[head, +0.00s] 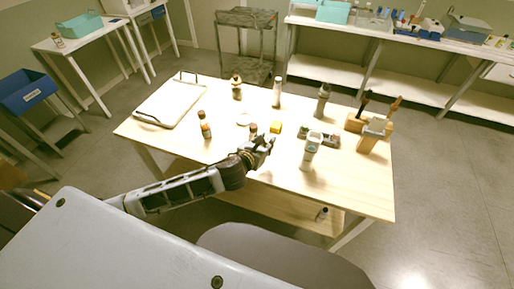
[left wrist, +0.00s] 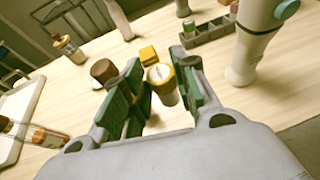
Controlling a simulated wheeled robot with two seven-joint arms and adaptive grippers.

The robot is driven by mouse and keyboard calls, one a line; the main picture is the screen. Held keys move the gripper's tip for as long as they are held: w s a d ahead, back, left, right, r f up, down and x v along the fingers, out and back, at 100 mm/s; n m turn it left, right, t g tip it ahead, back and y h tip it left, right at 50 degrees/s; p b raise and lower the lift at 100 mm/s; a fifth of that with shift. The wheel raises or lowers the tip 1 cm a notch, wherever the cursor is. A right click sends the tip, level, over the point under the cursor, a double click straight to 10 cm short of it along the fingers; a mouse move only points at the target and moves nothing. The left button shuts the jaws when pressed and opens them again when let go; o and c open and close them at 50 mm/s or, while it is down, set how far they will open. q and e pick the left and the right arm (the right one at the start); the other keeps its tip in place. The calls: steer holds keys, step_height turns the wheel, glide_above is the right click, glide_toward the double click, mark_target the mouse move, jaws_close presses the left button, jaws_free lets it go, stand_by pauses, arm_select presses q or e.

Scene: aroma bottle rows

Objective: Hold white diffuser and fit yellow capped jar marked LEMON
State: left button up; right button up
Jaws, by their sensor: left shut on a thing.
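My left gripper (head: 264,146) is over the front middle of the wooden table. In the left wrist view its green-padded fingers (left wrist: 158,98) are shut on a small jar with a yellow cap (left wrist: 161,76). No marking can be read on the jar, and the gripper mostly hides it in the head view. The white diffuser (head: 311,149) stands upright on the table, to the right of the gripper and apart from it. It also shows in the left wrist view (left wrist: 252,42), with a teal round part. My right gripper is not in view.
A brown-capped jar (left wrist: 103,72) stands just left of the fingers, with a yellow block (head: 275,127) behind. A slotted rack (head: 320,139), an amber bottle (head: 205,128), a white tray (head: 172,104) and a wooden tool holder (head: 368,132) share the table. The front left is clear.

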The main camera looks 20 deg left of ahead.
arm_select(q)
steer(key=w+d+r+m+g+h, duration=0.1)
steer(key=w+d+r+m+h, duration=0.1)
steer(key=d+r, duration=0.5)
steer(key=w+d+r+m+g+h, duration=0.1)
steer(key=d+r+m+h, duration=0.3)
steer(key=d+r, duration=0.4)
steer(key=shift+w+r+g+h, duration=0.35)
steer(key=shift+w+r, duration=0.55)
steer(key=shift+r, duration=0.55)
steer(key=shift+f, duration=0.15)
steer(key=shift+f, duration=1.85)
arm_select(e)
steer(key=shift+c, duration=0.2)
